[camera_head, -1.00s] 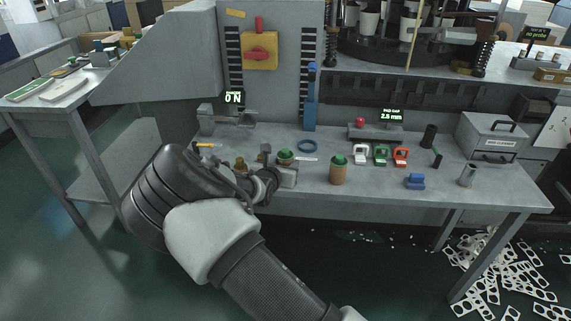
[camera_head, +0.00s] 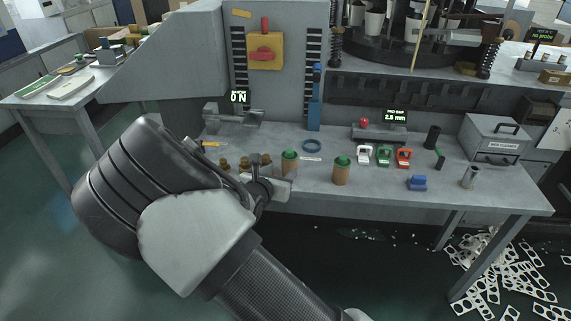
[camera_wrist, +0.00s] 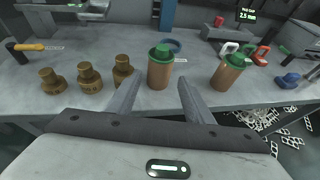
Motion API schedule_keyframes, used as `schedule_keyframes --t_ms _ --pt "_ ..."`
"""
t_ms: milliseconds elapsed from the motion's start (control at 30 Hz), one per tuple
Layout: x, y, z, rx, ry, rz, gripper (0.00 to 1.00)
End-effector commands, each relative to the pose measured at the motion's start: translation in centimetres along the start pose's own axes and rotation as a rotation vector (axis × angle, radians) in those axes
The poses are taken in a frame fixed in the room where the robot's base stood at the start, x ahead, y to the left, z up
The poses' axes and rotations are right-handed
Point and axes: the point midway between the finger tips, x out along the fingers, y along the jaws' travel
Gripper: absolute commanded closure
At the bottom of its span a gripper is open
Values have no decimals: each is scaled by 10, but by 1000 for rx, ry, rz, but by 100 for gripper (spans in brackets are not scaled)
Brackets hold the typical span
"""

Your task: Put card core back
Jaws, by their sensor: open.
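Two brown card cores with green tops stand upright on the grey bench. The left core (camera_head: 289,168) also shows in the wrist view (camera_wrist: 160,74). The right core (camera_head: 341,175) stands nearer the bench's front edge and also shows in the wrist view (camera_wrist: 227,77). My gripper (camera_wrist: 161,84) is open and empty. Its fingers point toward the left core, which appears between the fingertips and just beyond them. In the head view my wrist hides part of the bench front.
A blue ring (camera_head: 312,145) lies behind the cores. Bare bench lies between the right core and the blue block.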

Motion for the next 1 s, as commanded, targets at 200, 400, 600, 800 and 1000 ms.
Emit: schedule_keyframes --t_ms 200,400,600,800,1000 --pt "-20 0 0 0 0 0 53" --pt "-21 -6 4 32 3 -15 53" --pt "-28 -89 53 458 32 -218 53" --pt "-81 -217 93 1146 65 -557 53" --pt "-172 -292 106 1785 100 -829 53"
